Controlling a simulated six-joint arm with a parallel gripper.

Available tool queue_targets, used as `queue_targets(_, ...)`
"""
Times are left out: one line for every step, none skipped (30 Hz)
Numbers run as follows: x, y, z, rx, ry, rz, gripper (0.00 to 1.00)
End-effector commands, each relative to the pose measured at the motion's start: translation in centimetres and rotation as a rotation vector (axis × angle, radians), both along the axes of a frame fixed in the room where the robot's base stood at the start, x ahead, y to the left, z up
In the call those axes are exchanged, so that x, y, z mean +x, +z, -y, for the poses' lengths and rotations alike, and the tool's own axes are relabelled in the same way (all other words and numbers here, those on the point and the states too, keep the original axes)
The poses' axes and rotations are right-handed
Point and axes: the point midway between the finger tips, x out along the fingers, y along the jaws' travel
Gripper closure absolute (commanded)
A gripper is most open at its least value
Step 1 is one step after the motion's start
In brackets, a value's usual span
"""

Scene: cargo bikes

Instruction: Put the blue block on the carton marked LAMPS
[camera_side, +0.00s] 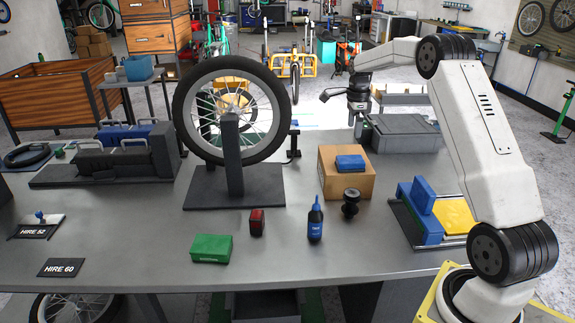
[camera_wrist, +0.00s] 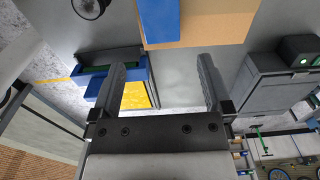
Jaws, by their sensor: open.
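A blue block (camera_side: 350,162) lies flat on top of a brown carton (camera_side: 333,186). I cannot read any marking on the carton. In the wrist view, the blue block (camera_wrist: 159,18) and the carton (camera_wrist: 215,27) show at the top, beyond my fingertips. My gripper (camera_side: 358,108) hangs above and behind the carton in the side view, clear of the block. In the wrist view, my gripper (camera_wrist: 161,64) has its two fingers wide apart with nothing between them.
A grey case (camera_side: 405,135) stands right of the carton. Larger blue pieces (camera_side: 425,215) and a yellow piece (camera_side: 455,215) are at right. A black knob-like part (camera_side: 350,203), a blue bottle (camera_side: 315,222), a red light (camera_side: 257,222) and a green box (camera_side: 211,248) stand in front. A wheel stand (camera_side: 234,185) is left.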

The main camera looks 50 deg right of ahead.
Motion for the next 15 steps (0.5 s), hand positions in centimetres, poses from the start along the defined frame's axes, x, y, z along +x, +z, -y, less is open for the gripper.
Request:
queue_targets(0.0, 0.0, 0.0, 0.0, 0.0, 0.0, 0.0)
queue_targets(0.0, 0.0, 0.0, 0.0, 0.0, 0.0, 0.0)
queue_targets(0.0, 0.0, 0.0, 0.0, 0.0, 0.0, 0.0)
queue_targets(0.0, 0.0, 0.0, 0.0, 0.002, 0.0, 0.0)
queue_targets(0.0, 0.0, -0.1, 0.0, 0.004, 0.0, 0.0)
queue_targets(0.0, 0.0, -0.2, -0.001, 0.011, 0.001, 0.0)
queue_targets(0.1, 0.0, -0.4, -0.001, 0.02, 0.001, 0.0)
queue_targets(0.1, -0.1, -0.6, -0.001, 0.031, 0.001, 0.0)
queue_targets(0.2, -0.1, -1.0, -0.002, 0.05, 0.004, 0.0)
queue_targets(0.3, -0.1, -1.3, -0.004, 0.069, 0.005, 0.0)
queue_targets(0.3, -0.1, -1.7, -0.004, 0.091, 0.006, 0.0)
queue_targets(0.4, -0.1, -2.4, -0.008, 0.128, 0.009, 0.0)
queue_targets(0.5, -0.1, -3.0, -0.009, 0.159, 0.011, 0.0)
queue_targets(0.6, -0.2, -3.6, -0.011, 0.194, 0.013, 0.0)
queue_targets(0.6, -0.2, -4.6, -0.016, 0.247, 0.018, 0.0)
